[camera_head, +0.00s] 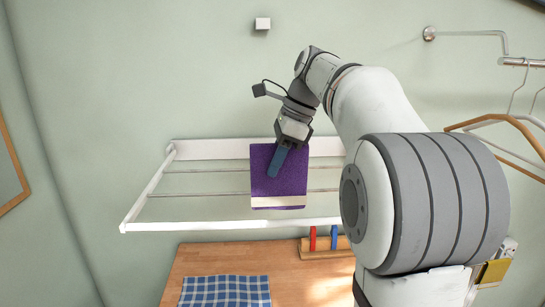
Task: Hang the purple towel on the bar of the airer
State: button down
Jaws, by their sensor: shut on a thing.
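The purple towel (263,183) hangs flat, with a pale band near its lower edge. My gripper (278,162) comes from above and is shut on the upper part of the towel. The white wall airer (137,213) has a front bar (190,225), side arms and thin rods inside its frame. In the picture the towel lies over the airer's back rail and rods, with its lower edge just above the front bar. I cannot tell whether the towel touches any rod or bar.
A wooden table (200,261) below the airer holds a blue checked cloth (225,290) and a wooden block (318,253) with red and blue items. Hangers (495,122) hang from a rail at right. A small white wall block (262,23) is above. The airer's left part is empty.

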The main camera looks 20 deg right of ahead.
aim_at(280, 190)
jog(key=shift+f+b, duration=2.75)
jog(key=shift+f, duration=2.3)
jog(key=c, duration=1.1)
grip_release()
jog(key=shift+c, duration=0.2)
